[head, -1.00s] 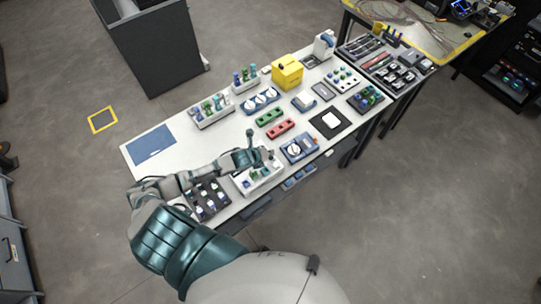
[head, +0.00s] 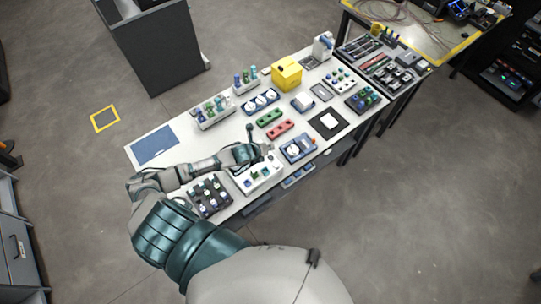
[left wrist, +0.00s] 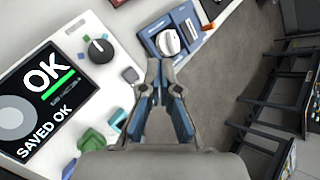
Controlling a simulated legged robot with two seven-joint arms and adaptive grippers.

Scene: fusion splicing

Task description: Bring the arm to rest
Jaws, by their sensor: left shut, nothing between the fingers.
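My left arm (head: 205,166) reaches in from the left over the near edge of the white table (head: 140,137). My left gripper (head: 264,149) is above the table beside a white unit (head: 262,180) with green pieces. In the left wrist view the gripper (left wrist: 161,68) has its two fingertips together and holds nothing. A screen (left wrist: 42,98) there reads "OK" and "SAVED OK", with a black knob (left wrist: 101,50) beside it. My right gripper does not show.
A blue device with a white dial (head: 291,150) stands right of the gripper; it also shows in the left wrist view (left wrist: 168,42). A dark rack (head: 208,196) sits near the forearm. Red (head: 280,129) and green (head: 269,118) blocks lie beyond. Floor in front is clear.

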